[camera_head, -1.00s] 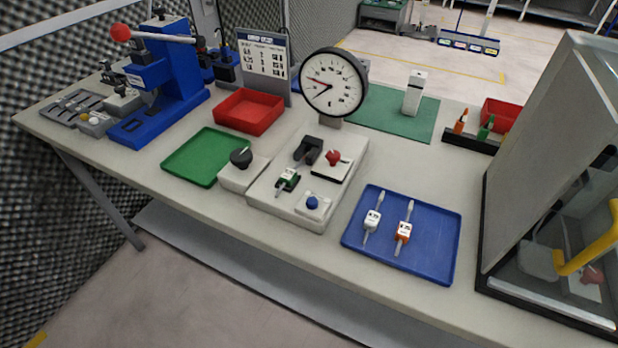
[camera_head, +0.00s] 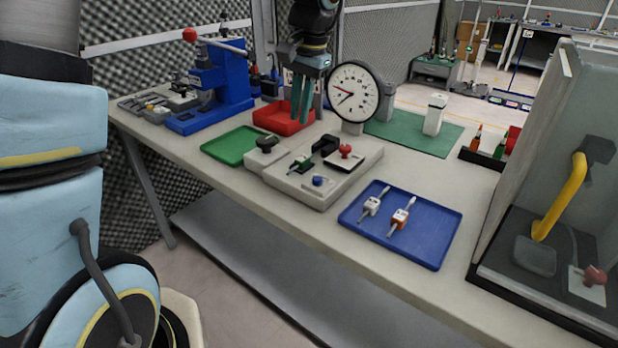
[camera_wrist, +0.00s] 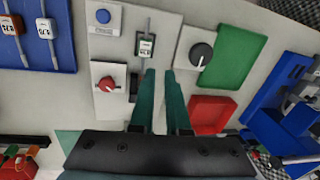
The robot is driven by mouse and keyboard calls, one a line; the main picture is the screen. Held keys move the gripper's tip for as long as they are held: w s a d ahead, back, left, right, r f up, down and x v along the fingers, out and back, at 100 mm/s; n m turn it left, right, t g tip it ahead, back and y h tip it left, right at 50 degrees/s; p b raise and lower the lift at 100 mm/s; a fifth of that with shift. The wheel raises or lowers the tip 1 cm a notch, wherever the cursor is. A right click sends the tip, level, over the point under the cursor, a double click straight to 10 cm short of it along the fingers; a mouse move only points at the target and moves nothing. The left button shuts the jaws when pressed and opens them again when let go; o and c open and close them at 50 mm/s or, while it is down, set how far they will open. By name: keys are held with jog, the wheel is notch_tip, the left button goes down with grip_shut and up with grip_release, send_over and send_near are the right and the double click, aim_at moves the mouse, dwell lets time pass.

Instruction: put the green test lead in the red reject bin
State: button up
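The green test lead (camera_head: 300,163), with a white label on its body, lies in the grey test fixture (camera_head: 290,188) in the middle of the bench. It also shows in the wrist view (camera_wrist: 146,45), beyond my fingertips. The red reject bin (camera_head: 272,119) is an open tray at the back of the bench, behind the green tray; it appears empty in the wrist view (camera_wrist: 208,117). My gripper (camera_head: 299,122), with teal fingers, hangs above the bench near the bin and dial. In the wrist view its fingers (camera_wrist: 160,72) are apart with nothing between them.
A dial gauge (camera_head: 355,92) stands behind the fixture. A green tray (camera_head: 225,147) and a black knob (camera_head: 266,143) lie left of it. A blue tray (camera_head: 430,243) holds white and orange leads. A blue press (camera_head: 220,85) stands at the left, a clear-walled enclosure (camera_head: 530,150) at the right.

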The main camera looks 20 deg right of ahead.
jog(key=m, duration=0.1)
send_near(314, 154)
notch_tip(314, 154, down, 2)
jog(key=shift+f, duration=0.15)
jog(key=shift+w+a+f+p, duration=0.2)
jog(key=shift+f+p, duration=0.15)
jog(key=shift+f, duration=0.6)
jog(key=shift+w+a+f+p, duration=0.15)
jog(key=shift+f+p, duration=0.25)
jog(key=shift+f, duration=0.55)
jog(key=shift+w+a+f+p, duration=0.1)
jog(key=shift+w+f+p, duration=0.25)
jog(key=shift+f, duration=0.6)
grip_shut()
jog(key=shift+r, duration=0.2)
